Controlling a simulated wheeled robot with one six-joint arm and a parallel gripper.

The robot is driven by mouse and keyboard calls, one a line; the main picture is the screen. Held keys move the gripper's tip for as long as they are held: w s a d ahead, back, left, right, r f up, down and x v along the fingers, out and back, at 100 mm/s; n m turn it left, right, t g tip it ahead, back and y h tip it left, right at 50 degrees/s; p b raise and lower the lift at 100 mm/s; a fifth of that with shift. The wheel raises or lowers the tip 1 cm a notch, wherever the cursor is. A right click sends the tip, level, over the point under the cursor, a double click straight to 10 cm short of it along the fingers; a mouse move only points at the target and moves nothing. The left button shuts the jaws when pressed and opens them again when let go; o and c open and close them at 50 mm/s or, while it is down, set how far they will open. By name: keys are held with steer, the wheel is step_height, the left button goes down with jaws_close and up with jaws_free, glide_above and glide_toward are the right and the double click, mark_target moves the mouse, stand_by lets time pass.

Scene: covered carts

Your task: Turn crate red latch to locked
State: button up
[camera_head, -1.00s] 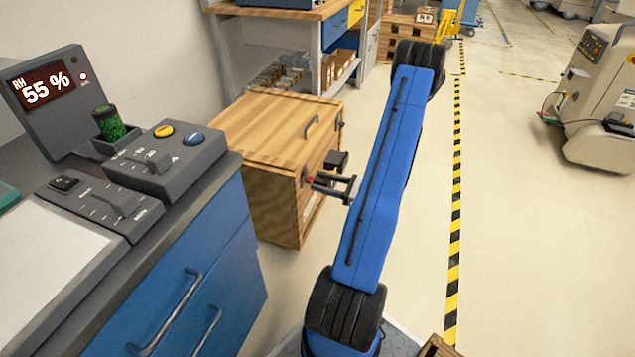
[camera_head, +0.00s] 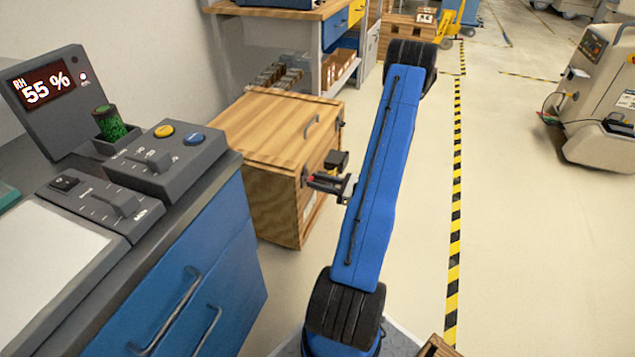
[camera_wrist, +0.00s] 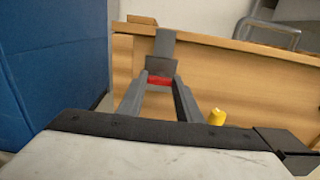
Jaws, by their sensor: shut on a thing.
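The wooden crate (camera_head: 268,130) stands on the floor beyond the blue cabinet. Its red latch (camera_wrist: 160,80) shows in the wrist view between my fingertips, below a grey metal plate on the crate's side. My gripper (camera_wrist: 160,88) is shut on the red latch, with one finger on each side. In the head view my gripper (camera_head: 314,180) reaches the crate's right side from the right. Only a small bit of red shows there, so I cannot tell the latch's setting.
The blue cabinet (camera_head: 190,290) with a control console stands close at left; it also fills the left of the wrist view (camera_wrist: 55,60). A yellow knob (camera_wrist: 217,117) is beside my right finger. Open floor (camera_head: 530,250) lies to the right.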

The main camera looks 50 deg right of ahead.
steer(key=shift+m, duration=0.3)
steer(key=shift+d+f+m, duration=0.1)
steer(key=shift+m, duration=3.9)
steer(key=shift+d+f+m, duration=0.1)
steer(key=shift+m, duration=4.2)
steer(key=o, duration=1)
steer(key=shift+o, duration=0.2)
steer(key=shift+d, duration=0.1)
